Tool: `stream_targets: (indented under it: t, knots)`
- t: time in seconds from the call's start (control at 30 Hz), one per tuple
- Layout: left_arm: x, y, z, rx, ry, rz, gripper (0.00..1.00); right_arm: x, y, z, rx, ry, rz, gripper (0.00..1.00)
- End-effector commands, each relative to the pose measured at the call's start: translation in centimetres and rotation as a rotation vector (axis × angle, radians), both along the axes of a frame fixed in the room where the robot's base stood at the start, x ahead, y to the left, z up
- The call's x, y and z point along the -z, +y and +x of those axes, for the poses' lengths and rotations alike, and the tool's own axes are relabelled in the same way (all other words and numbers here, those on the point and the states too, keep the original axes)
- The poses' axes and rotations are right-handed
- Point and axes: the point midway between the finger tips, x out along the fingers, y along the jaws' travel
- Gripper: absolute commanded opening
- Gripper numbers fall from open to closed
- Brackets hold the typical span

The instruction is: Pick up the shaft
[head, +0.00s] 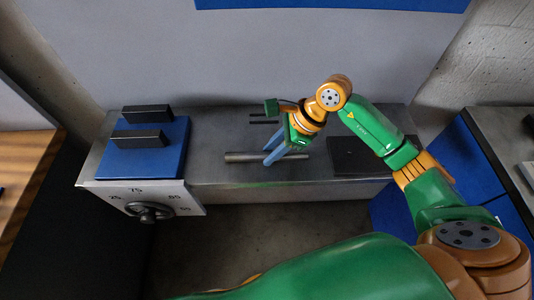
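The shaft (240,157) is a grey metal bar lying across the grey machine bench (215,180), near the bench's front edge. My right gripper (267,158) reaches in from the right, over the middle of the shaft. Its two blue-grey fingers are apart and point down and left. In this view the fingers cross in front of part of the shaft. I cannot tell whether they touch it. My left gripper does not show.
A blue block (172,163) with black bars stands on the bench's left. A dial knob (149,211) is on the front below it. A dark plate (350,157) lies right of the shaft. A wooden table (25,165) is far left; a blue cabinet (460,155) is right.

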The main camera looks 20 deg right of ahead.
Motion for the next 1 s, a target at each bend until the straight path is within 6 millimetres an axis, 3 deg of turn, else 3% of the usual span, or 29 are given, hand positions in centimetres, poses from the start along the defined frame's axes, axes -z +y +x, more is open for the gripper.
stream_targets:
  t: [0.03, 0.1, 1.0]
  knots:
    - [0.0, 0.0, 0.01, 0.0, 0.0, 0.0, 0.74, 0.0, 0.01, -0.02, 0.0, 0.001, 0.0, 0.15]
    - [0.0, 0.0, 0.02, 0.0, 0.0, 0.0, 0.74, -0.01, 0.0, -0.03, 0.0, 0.001, 0.0, 0.0]
    - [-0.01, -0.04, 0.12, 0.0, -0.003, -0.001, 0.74, -0.05, 0.02, 0.0, 0.0, 0.001, 0.001, 0.0]
